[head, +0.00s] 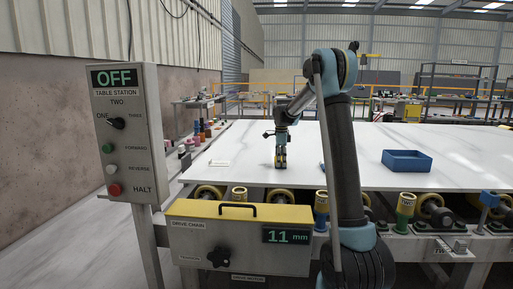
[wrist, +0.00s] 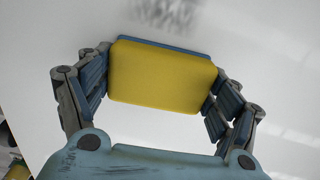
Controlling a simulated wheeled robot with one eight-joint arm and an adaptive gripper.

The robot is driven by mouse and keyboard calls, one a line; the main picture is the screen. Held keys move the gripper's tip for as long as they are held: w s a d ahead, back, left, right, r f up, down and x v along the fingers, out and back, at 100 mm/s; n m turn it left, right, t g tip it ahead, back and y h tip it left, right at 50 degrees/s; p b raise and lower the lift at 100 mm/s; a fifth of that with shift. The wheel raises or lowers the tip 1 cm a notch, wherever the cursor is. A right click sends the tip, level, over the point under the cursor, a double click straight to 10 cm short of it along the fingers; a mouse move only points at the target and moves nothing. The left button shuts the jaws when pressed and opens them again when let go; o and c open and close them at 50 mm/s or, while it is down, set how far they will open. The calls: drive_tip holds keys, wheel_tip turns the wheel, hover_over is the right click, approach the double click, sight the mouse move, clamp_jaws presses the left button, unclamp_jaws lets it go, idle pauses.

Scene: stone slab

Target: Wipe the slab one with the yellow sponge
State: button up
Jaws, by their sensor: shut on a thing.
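The yellow sponge (wrist: 162,76) is held between the two fingers of my gripper (wrist: 160,85) in the wrist view. A blue edge shows along its far side. In the head view my gripper (head: 281,164) points down at the white stone slab (head: 340,150), left of the slab's middle. The sponge is small there and mostly hidden by the fingers. I cannot tell whether it touches the slab. A blurred grey mark (wrist: 165,14) shows on the slab just beyond the sponge in the wrist view.
A blue open tray (head: 407,161) stands on the slab at the right. A small white label (head: 219,163) lies near the left edge. A control post (head: 127,130) reading OFF stands at the left. A yellow-topped drive box (head: 240,240) is in front. Several small coloured items line the left side.

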sight(297, 165)
drive_tip(key=shift+w+a, duration=0.1)
drive_tip(key=shift+a, duration=5.85)
drive_tip(key=shift+w+d, duration=0.2)
drive_tip(key=shift+w, duration=0.3)
drive_tip(key=shift+w+d, duration=0.2)
drive_tip(key=shift+w, duration=0.3)
drive_tip(key=shift+s, duration=0.25)
drive_tip(key=shift+s+d, duration=0.1)
drive_tip(key=shift+s, duration=0.05)
drive_tip(key=d, duration=0.6)
drive_tip(key=shift+d, duration=6.8)
drive_tip(key=shift+d+r, duration=0.15)
wheel_tip(297, 165, up, 3)
drive_tip(key=shift+r, duration=2.6)
